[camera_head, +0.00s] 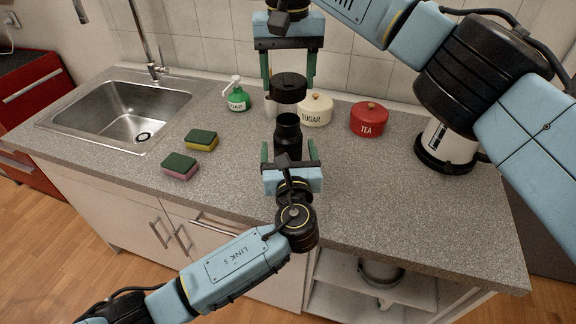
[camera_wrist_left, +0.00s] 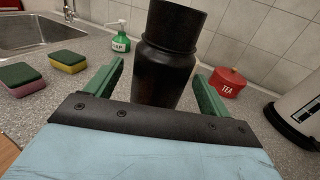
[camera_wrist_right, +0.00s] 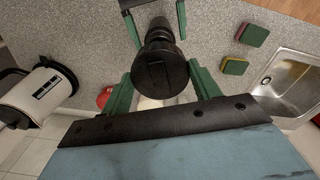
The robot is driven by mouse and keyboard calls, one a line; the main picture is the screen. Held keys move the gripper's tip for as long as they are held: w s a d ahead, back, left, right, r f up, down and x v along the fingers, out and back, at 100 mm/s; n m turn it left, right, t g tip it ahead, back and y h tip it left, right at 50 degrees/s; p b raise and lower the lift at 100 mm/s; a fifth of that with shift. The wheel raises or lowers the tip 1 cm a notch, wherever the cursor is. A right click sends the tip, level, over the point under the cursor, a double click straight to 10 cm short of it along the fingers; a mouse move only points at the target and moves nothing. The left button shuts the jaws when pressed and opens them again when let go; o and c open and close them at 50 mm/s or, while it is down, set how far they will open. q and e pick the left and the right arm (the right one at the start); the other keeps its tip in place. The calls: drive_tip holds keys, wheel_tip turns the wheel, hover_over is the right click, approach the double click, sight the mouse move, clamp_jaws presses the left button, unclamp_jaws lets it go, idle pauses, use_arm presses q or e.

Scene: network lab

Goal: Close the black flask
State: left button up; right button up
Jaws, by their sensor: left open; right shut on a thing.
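The black flask (camera_head: 289,138) stands upright on the grey counter, its neck uncovered. In the left wrist view the flask (camera_wrist_left: 165,65) stands between the fingers of my left gripper (camera_wrist_left: 158,85), which is open around it with gaps on both sides. My left gripper (camera_head: 289,155) is low at the flask's near side in the head view. My right gripper (camera_head: 288,82) is above, shut on the black lid (camera_head: 289,87). The lid is held a little above the flask's mouth, roughly over it.
A sugar pot (camera_head: 316,110), a red tea pot (camera_head: 369,119) and a kettle (camera_head: 445,145) stand to the right. A green soap bottle (camera_head: 238,97), two sponges (camera_head: 201,140) and the sink (camera_head: 130,110) are to the left. The counter's front right is clear.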

sight(288, 99)
use_arm(q)
drive_tip(key=shift+w+a, duration=0.1)
drive_tip(key=shift+w, duration=1.6)
drive_tip(key=shift+c, duration=0.4)
drive_tip(key=c, duration=1.4)
use_arm(e)
drive_tip(key=shift+s+f, duration=0.1)
drive_tip(key=shift+f, duration=2.35)
drive_tip(key=shift+f, duration=0.9)
drive_tip(key=shift+f, duration=0.55)
